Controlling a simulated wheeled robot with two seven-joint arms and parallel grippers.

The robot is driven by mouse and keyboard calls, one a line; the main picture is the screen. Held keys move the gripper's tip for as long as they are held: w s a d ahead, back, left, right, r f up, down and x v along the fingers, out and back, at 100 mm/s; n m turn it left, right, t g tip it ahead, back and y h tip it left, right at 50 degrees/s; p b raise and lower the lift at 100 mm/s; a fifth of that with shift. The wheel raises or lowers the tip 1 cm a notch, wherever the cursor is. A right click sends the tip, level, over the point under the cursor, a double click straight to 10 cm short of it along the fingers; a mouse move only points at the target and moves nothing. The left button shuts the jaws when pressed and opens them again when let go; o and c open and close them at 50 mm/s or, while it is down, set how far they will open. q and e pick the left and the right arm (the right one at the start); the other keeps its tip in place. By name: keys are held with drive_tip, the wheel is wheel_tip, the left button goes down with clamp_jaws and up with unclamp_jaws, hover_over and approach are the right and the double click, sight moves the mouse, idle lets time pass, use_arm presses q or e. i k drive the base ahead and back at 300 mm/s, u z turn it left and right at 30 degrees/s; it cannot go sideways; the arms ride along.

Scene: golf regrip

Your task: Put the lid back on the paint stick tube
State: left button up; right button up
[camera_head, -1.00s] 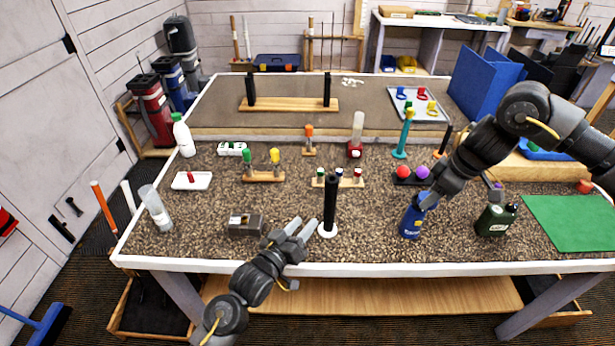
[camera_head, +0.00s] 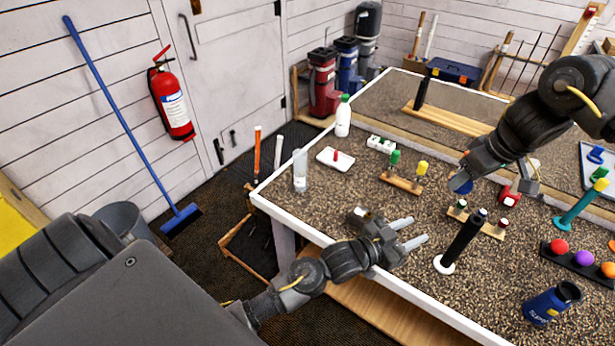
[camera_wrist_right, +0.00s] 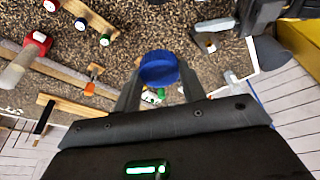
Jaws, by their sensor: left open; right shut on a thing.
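My right gripper (camera_head: 466,178) is shut on a round blue lid (camera_head: 461,185), held above the bench. The lid also shows between the fingers in the right wrist view (camera_wrist_right: 158,68). A blue container (camera_head: 552,303) stands upright at the lower right of the head view, its dark mouth uncovered. A wooden rack (camera_head: 490,229) holds several small capped pieces; I cannot tell if one is the paint stick tube. A green-topped stick (camera_head: 394,158) and a yellow-topped stick (camera_head: 421,168) stand in another wooden holder. My left gripper (camera_head: 412,232) is open and empty near the front edge.
A black upright grip (camera_head: 462,240) on a white base stands right of my left gripper. A clear cylinder (camera_head: 300,172) stands at the left corner. Coloured balls (camera_head: 583,257) sit at the right.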

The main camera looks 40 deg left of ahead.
sight(299, 156)
drive_tip(key=u, duration=3.15)
drive_tip(key=k, duration=1.15)
drive_tip(key=z, duration=1.4)
drive_tip(key=i, duration=1)
